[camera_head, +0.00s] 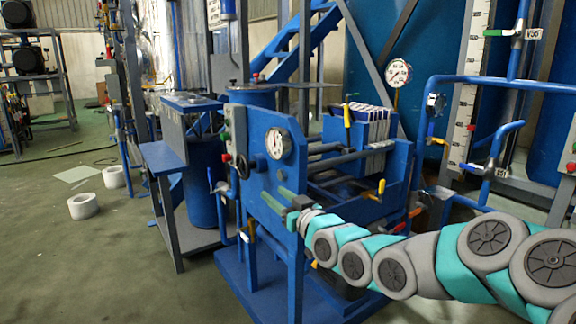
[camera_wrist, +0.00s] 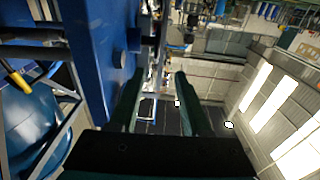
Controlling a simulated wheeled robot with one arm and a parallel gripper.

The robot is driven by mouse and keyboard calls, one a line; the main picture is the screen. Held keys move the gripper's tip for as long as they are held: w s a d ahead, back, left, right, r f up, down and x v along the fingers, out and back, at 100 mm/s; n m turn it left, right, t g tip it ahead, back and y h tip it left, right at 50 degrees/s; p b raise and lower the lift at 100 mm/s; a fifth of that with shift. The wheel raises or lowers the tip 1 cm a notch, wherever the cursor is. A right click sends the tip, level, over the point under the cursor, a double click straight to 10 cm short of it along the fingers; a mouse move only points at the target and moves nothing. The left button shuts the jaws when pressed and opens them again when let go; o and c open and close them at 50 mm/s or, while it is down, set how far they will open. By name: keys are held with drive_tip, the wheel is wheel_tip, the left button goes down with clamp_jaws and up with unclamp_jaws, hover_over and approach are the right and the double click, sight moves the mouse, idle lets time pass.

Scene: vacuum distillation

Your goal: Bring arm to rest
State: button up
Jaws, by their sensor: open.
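My arm reaches in from the right of the head view, stretched out in front of the blue filter press machine (camera_head: 262,178). My gripper (camera_head: 284,198) is at the arm's left end, close to the machine's front plate, below the round gauge. I cannot tell from this view whether it touches the plate. In the wrist view my gripper (camera_wrist: 155,82) shows two dark fingers spread apart with nothing between them. The machine's blue side (camera_wrist: 97,55) is just left of the fingers there.
A pressure gauge (camera_head: 278,143) sits on the machine's front plate. A blue pipe (camera_head: 485,82) with labelled valves stands at the right. White rings (camera_head: 83,206) lie on the green floor, which is mostly clear at left.

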drive_tip(key=s+d+f+m+g+h+p, duration=0.1)
drive_tip(key=s+d+f+g+h, duration=0.35)
drive_tip(key=s+f, duration=0.4)
drive_tip(key=s+d+f+m+g+h+p, duration=0.1)
drive_tip(key=s+d+f+g+h+p, duration=0.15)
drive_tip(key=s+d+f+g, duration=0.6)
drive_tip(key=s+d+r+m+g+h, duration=0.1)
drive_tip(key=s+d+m+g, duration=0.1)
drive_tip(key=s, duration=1.2)
drive_tip(key=s+d+r+m+g+h, duration=0.1)
drive_tip(key=s+d+m+g+h, duration=0.1)
drive_tip(key=s, duration=1.3)
drive_tip(key=shift+s+d+r+m+p, duration=0.3)
drive_tip(key=shift+r+m, duration=0.1)
drive_tip(key=shift+m, duration=0.1)
